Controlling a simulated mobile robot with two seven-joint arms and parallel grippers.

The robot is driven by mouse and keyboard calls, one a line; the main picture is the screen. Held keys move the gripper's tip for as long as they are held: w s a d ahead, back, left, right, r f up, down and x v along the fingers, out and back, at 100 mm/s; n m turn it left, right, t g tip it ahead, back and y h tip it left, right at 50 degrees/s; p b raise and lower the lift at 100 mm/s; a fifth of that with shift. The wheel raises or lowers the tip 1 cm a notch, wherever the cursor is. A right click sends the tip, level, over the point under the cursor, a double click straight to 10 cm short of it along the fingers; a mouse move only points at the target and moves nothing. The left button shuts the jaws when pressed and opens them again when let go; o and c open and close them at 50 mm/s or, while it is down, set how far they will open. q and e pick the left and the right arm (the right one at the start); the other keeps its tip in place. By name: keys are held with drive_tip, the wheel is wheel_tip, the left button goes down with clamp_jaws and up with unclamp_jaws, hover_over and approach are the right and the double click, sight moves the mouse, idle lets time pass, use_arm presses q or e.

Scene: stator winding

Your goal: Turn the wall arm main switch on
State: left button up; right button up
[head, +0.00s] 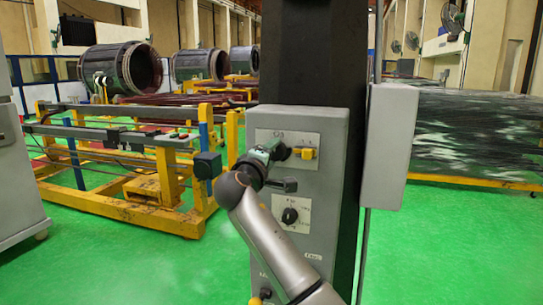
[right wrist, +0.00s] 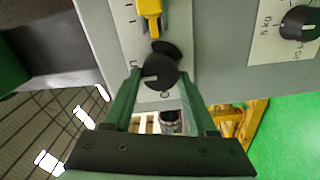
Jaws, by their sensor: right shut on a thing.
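A grey control box (head: 335,195) is mounted on a dark column. Its upper plate carries a black rotary switch (head: 283,152) with a yellow part (head: 307,154) beside it. My right gripper (head: 274,151) is at this switch. In the right wrist view, the two green fingers of my right gripper (right wrist: 159,82) stand on either side of the black switch (right wrist: 160,62), shut on it. A light pointer line shows on the knob, with markings on the plate around it. The yellow part (right wrist: 150,14) lies just beyond the knob. My left gripper is not in view.
A lower black dial (head: 290,216) sits on the same box; it also shows in the right wrist view (right wrist: 299,23). A second grey box (head: 390,145) is right of the column. Yellow frames (head: 165,180) stand at left on open green floor.

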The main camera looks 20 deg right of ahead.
drive_tip(key=o, duration=1.4)
drive_tip(key=shift+c, duration=0.2)
drive_tip(key=b+v, duration=0.1)
drive_tip(key=v, duration=1.1)
drive_tip(key=shift+s+a+b, duration=0.15)
drive_tip(key=shift+s+b, duration=0.05)
drive_tip(key=shift+b, duration=0.15)
drive_tip(key=shift+f, duration=0.1)
